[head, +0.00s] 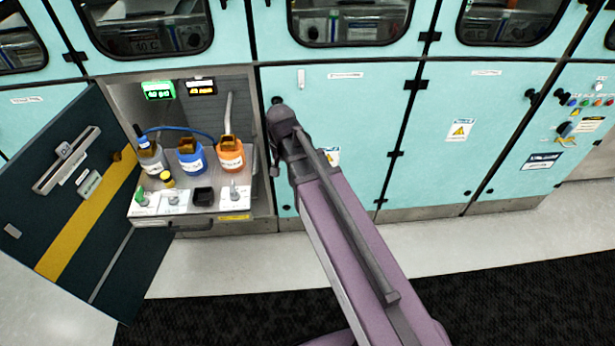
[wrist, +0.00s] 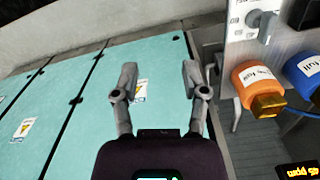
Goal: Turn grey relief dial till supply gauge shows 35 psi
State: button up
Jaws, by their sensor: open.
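A grey dial (head: 234,190) stands on a white plate at the front right of the open cabinet's shelf. The grey dial (wrist: 262,20) shows at the top right of the wrist view, its label too small to read. Another small grey knob (head: 173,199) stands left of it; I cannot tell by label which is the relief dial. An amber readout (head: 201,87) hangs at the cabinet's top, also upside down in the wrist view (wrist: 298,171); its figure is unclear. My gripper (wrist: 160,72) is open and empty, apart from the dials. In the head view my arm hides it.
A green knob (head: 141,195) is at left. A green readout (head: 158,90) is above. The dark cabinet door (head: 85,190) hangs open. Teal panels fill the right.

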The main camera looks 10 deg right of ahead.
jog(key=s+d+n, duration=0.2)
jog(key=s+d, duration=0.3)
jog(key=shift+d+r+n, duration=0.2)
jog(key=shift+d+n, duration=0.1)
jog(key=shift+n, duration=0.1)
jog(key=shift+s, duration=0.1)
jog(key=shift+s+d+r+n, duration=0.1)
jog(key=shift+s+d+n, duration=0.5)
jog(key=shift+s+d, duration=0.5)
jog(key=shift+a, duration=0.1)
dwell(3.3)
jog(key=w+a+m, duration=0.1)
jog(key=w+a, duration=0.7)
jog(key=a, duration=0.4)
jog(key=w+a+f, duration=0.1)
jog(key=w+a, duration=0.7)
jog(key=a, duration=0.5)
jog(key=shift+w+f+m+b, duration=0.2)
jog(key=shift+w+m+b, duration=0.1)
jog(key=shift+m+b, duration=0.15)
